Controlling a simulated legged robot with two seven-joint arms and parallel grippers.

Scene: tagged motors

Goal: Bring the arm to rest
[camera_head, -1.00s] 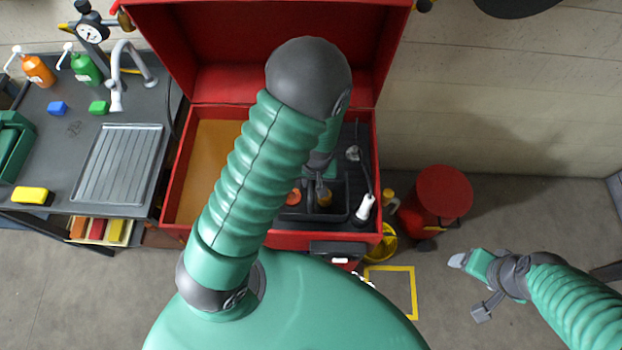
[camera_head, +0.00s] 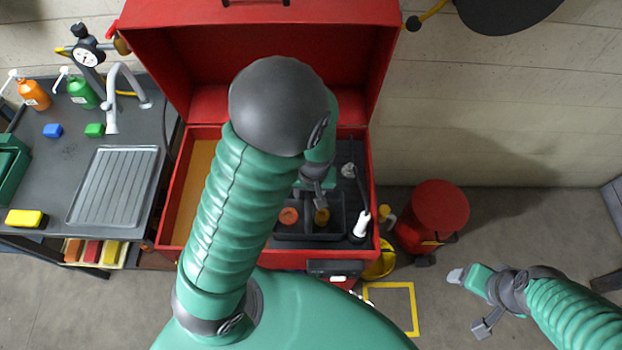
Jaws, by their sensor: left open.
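My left arm rises from the bottom of the view, and its dark elbow bends over an open red chest (camera_head: 376,200). My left gripper (camera_head: 319,197) hangs open above the black tray (camera_head: 335,228) inside the chest. Its fingers are small and partly hidden by my own forearm. I see nothing held in it. An orange round piece (camera_head: 289,215) and an amber round piece (camera_head: 321,216) lie in the tray below it. My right gripper (camera_head: 473,299) is at the lower right, over bare floor, with its fingers spread and empty.
A dark workbench (camera_head: 75,140) with a sink, bottles and a yellow sponge (camera_head: 24,217) stands at the left. A red bin (camera_head: 438,205) and a yellow bucket (camera_head: 382,262) stand right of the chest.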

